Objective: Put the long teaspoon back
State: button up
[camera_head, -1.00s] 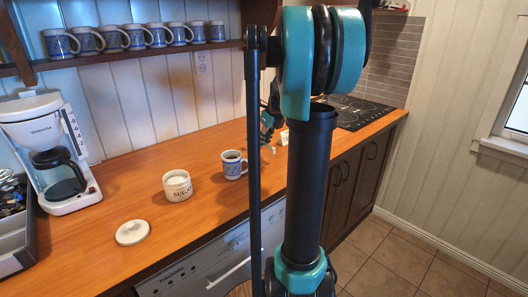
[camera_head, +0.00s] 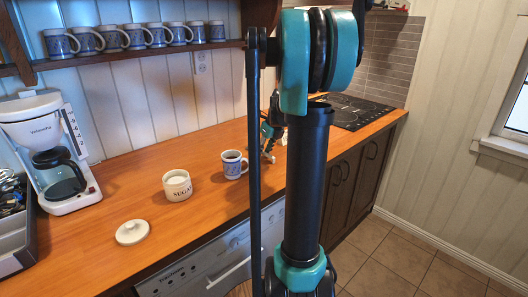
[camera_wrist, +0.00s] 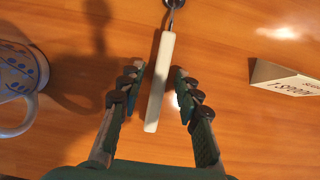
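The long teaspoon has a slim white handle (camera_wrist: 160,80) and a metal end (camera_wrist: 174,3) cut off by the top of the wrist view. It appears to lie on the wooden counter. My gripper (camera_wrist: 156,82) is open, with one finger on each side of the handle and a visible gap to both. In the head view, my gripper (camera_head: 268,141) is low over the counter, partly hidden by my arm, and the teaspoon cannot be made out. The utensil tray (camera_head: 28,248) is at the far left edge, holding several utensils.
A blue-and-white mug (camera_head: 234,165) stands left of my gripper; it also shows in the wrist view (camera_wrist: 18,75). A folded "SPOON" card (camera_wrist: 285,78) stands to the right. A sugar jar (camera_head: 177,186), its lid (camera_head: 132,232) and a coffee maker (camera_head: 58,160) stand farther left.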

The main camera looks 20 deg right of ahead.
jog(key=v, duration=1.2)
jog(key=shift+s, duration=0.1)
